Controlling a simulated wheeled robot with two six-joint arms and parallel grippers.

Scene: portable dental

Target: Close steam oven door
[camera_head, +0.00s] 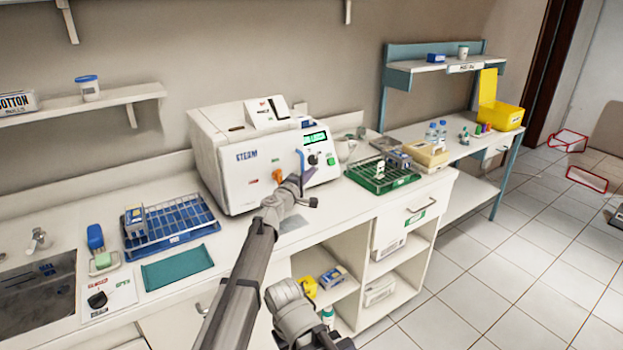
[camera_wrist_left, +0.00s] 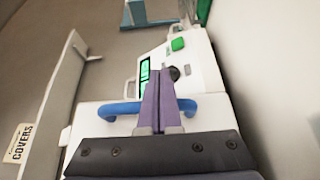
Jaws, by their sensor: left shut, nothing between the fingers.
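The steam oven (camera_head: 222,172) is a white box on the counter with a STEAM label on its front. Its door front (camera_head: 250,183) looks flush with the body, but I cannot tell whether it is fully shut. The blue door handle (camera_head: 300,160) is at the right side of the door, left of the controls. My left gripper (camera_head: 296,182) is at the handle, partly in front of it. In the left wrist view, its purple fingers (camera_wrist_left: 160,100) are together and empty, crossing the blue handle (camera_wrist_left: 118,112); contact is unclear.
A blue rack (camera_head: 170,228) and teal cloth (camera_head: 178,267) lie left of the oven. A green tray (camera_head: 383,178) with small items stands to its right. Open shelves (camera_head: 340,292) are below the counter. A wall shelf (camera_head: 90,103) hangs at left.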

